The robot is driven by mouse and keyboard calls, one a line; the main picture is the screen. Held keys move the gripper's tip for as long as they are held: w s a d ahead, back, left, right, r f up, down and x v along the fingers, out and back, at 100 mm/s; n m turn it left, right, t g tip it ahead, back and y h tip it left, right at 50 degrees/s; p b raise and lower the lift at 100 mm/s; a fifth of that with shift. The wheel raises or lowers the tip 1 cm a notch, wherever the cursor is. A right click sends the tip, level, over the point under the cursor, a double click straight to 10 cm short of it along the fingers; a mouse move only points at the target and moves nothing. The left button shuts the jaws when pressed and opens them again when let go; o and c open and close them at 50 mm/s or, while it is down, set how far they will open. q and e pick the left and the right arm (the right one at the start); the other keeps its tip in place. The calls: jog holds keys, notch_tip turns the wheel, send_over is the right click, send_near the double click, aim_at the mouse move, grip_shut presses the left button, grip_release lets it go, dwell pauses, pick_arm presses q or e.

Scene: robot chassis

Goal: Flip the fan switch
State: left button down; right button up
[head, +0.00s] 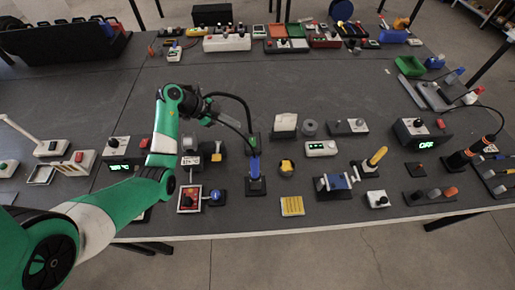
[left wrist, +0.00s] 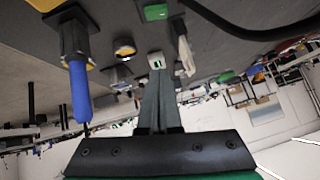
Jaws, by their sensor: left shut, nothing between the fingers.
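No fan or switch label is readable, so I cannot tell which control is the fan switch. A blue-handled lever (head: 254,166) stands on a dark base plate near the table's front middle. A blue handle (left wrist: 80,92) hangs from a dark mount left of my fingers in the left wrist view. My left gripper (head: 236,130) is above the table, partly lost against dark parts and a black cable. In the left wrist view its fingers (left wrist: 158,84) are together, with nothing between them. My right gripper is out of view.
A round yellow-topped button (head: 287,167), a small box with a green display (head: 321,148) and a blue clamp-like device (head: 333,182) stand to the right.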

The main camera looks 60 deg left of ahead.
pick_arm(q)
jog(key=shift+s+a+f+n, duration=0.15)
jog(key=shift+s+a+f, duration=0.2)
jog(key=shift+s+a, duration=0.15)
jog(key=shift+s+a+f+n, duration=0.15)
jog(key=shift+s+a+f, duration=0.2)
jog(key=shift+a, duration=0.2)
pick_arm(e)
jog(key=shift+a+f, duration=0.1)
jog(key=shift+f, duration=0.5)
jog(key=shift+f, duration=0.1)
pick_arm(q)
jog(key=b, duration=0.6)
send_over(255, 138)
jog(key=s, duration=0.3)
jog(key=f, duration=0.7)
jog(key=shift+s+d+f, duration=0.1)
jog(key=shift+d+f, duration=0.15)
jog(key=shift+f, duration=0.1)
jog(key=shift+a+f+b, duration=0.2)
jog(key=shift+f+b, duration=0.2)
jog(key=shift+f, duration=0.25)
jog(key=shift+a+f+b, duration=0.15)
jog(key=shift+f+b, duration=0.25)
jog(key=shift+f, duration=0.2)
jog(key=shift+a+f, duration=0.1)
jog(key=shift+f, duration=0.2)
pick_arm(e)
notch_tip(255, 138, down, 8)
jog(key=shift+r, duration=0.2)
